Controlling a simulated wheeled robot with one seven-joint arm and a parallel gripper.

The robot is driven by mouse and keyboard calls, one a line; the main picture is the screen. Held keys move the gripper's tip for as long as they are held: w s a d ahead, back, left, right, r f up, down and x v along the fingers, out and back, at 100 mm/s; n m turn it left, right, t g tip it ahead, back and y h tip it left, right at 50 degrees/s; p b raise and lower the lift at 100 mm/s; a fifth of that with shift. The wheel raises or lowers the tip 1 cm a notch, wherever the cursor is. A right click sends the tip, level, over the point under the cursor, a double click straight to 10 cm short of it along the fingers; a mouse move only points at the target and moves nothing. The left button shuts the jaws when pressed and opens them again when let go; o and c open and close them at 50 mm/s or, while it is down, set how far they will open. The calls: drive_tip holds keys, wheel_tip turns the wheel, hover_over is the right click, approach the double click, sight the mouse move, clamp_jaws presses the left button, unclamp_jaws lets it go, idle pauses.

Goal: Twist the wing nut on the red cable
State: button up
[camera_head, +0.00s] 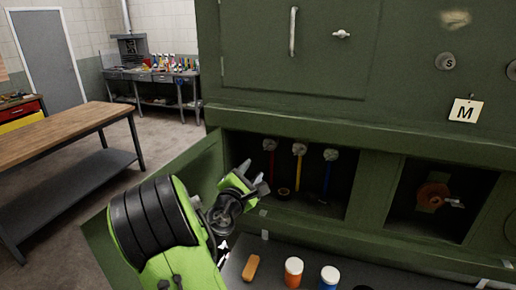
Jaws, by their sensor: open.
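The red cable (271,160) hangs in the left open bay of the green fuselage panel, left of a yellow cable (297,172) and a blue cable (327,176). A grey fitting (269,145) sits at the red cable's top; it is too small to tell the wing nut's shape. My gripper (254,177) is open, with nothing seen between its fingers. It is at the bay's left side, left of and lower than the red cable's top. The red cable's lower end is hard to make out in the dark.
A shelf (343,257) below holds a tan block (251,267), an orange jar (293,271) and a blue jar (329,278). Another bay (470,190) at right holds an orange round part (433,193). A workbench (65,130) stands left, with clear floor behind it.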

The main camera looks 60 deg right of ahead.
sight(267, 148)
drive_tip(key=d+p, duration=0.1)
drive_tip(key=d, duration=0.3)
drive_tip(key=w+d+p, duration=0.1)
drive_tip(key=d+p, duration=0.1)
drive_tip(key=d, duration=0.3)
drive_tip(key=w+d+p, duration=0.1)
drive_tip(key=d, duration=0.3)
drive_tip(key=shift+d+r+p, duration=0.1)
drive_tip(key=shift+d+p, duration=0.1)
drive_tip(key=shift+p, duration=0.15)
drive_tip(key=shift+c, duration=0.5)
clamp_jaws()
